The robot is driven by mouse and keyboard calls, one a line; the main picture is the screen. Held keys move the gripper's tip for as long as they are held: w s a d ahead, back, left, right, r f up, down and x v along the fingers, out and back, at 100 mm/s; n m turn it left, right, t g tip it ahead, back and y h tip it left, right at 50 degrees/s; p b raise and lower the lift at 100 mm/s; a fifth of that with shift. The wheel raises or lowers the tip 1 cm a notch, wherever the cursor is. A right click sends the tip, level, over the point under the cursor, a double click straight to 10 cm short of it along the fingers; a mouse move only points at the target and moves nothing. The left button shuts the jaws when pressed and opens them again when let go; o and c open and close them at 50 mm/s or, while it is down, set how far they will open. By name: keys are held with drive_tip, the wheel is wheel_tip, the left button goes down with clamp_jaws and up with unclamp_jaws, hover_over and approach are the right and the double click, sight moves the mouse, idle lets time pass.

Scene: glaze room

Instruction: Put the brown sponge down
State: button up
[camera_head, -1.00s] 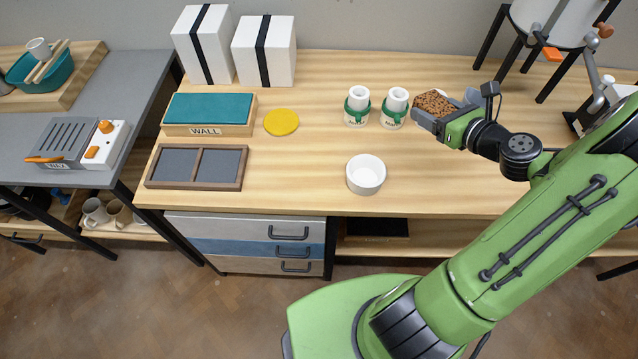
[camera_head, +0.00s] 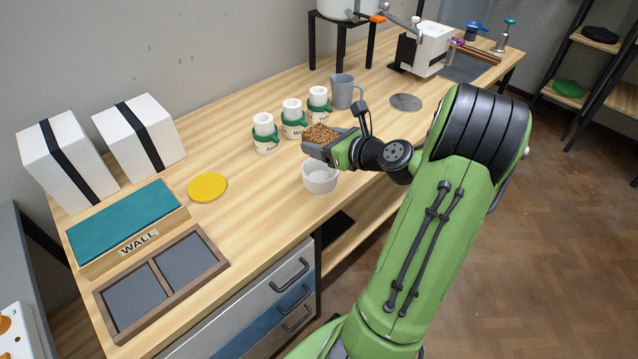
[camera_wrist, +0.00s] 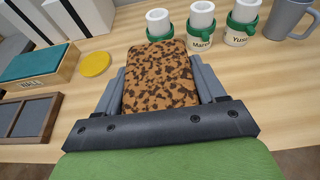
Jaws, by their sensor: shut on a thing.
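The brown sponge (camera_wrist: 158,78) is speckled with dark patches and fills the middle of the wrist view. My gripper (camera_head: 322,147) is shut on it, with a grey finger along each side. In the head view the sponge (camera_head: 320,133) is held above the wooden table (camera_head: 240,225), just behind the white bowl (camera_head: 320,178) and in front of the cups with green holders. The sponge appears clear of the table top. The bowl is partly hidden behind my gripper in the head view.
Several white cups in green holders (camera_head: 293,122) and a grey mug (camera_head: 342,92) stand behind the sponge. A yellow disc (camera_head: 208,187), a teal-topped WALL box (camera_head: 125,225) and a two-part tray (camera_head: 160,282) lie left. A grey disc (camera_head: 406,102) lies right. Bare wood lies between the yellow disc and bowl.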

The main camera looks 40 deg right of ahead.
wheel_tip(320, 180, down, 7)
drive_tip(key=b, duration=0.3)
drive_tip(key=shift+f, duration=0.5)
drive_tip(key=shift+f, duration=0.1)
drive_tip(key=o, duration=1.4)
